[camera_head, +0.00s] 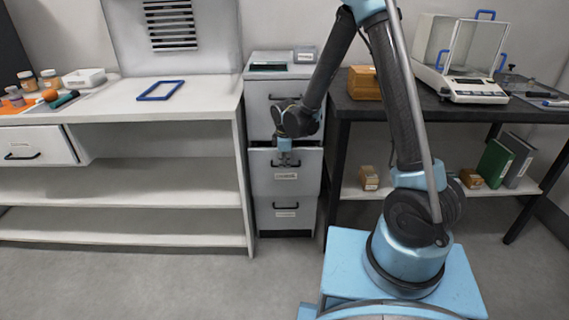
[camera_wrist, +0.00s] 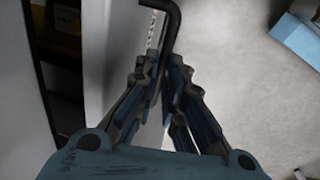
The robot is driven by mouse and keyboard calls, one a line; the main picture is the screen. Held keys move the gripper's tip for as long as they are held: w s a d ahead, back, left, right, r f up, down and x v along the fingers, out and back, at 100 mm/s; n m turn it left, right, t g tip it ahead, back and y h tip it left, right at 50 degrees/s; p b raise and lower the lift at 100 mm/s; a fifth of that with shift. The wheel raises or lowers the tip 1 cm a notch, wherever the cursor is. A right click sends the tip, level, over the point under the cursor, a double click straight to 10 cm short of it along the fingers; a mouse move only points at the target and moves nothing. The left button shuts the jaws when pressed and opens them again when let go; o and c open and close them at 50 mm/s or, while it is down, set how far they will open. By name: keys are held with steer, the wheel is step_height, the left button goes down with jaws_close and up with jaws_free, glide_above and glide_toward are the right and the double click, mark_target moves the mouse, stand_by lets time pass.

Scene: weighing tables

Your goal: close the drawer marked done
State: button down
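A grey-white cabinet (camera_head: 258,110) with three stacked drawers stands between the tables. Its middle drawer (camera_head: 262,183) stands out from the cabinet, its front wider than the others. The drawer front labels are too small to read. My gripper (camera_head: 287,160) points down at the middle drawer's handle. In the wrist view, my gripper (camera_wrist: 158,68) has its fingers close together around the black handle (camera_wrist: 172,20), which passes between them. The drawer's open inside shows dark at the left, with something yellow (camera_wrist: 66,18) in it.
The top drawer (camera_head: 262,90) and bottom drawer (camera_head: 270,215) look flush. A white table (camera_head: 150,125) stands left with a partly open drawer (camera_head: 38,146). A dark table (camera_head: 400,105) stands right, bearing a balance (camera_head: 465,85). The floor before the cabinet is clear.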

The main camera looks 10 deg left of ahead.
steer(key=shift+w, duration=0.1)
steer(key=shift+w+a, duration=0.3)
steer(key=shift+w, duration=0.75)
steer(key=shift+w+a, duration=0.25)
steer(key=shift+w, duration=0.8)
steer(key=c, duration=1.7)
jaws_free()
steer(key=shift+r, duration=0.15)
steer(key=shift+s+d+r, duration=0.1)
steer(key=shift+s+r, duration=0.15)
steer(key=shift+r, duration=0.9)
steer(key=shift+s+d+r, duration=0.1)
steer(key=shift+s+r, duration=0.1)
steer(key=shift+r, duration=1)
steer(key=shift+s+r, duration=0.25)
steer(key=shift+r, duration=0.9)
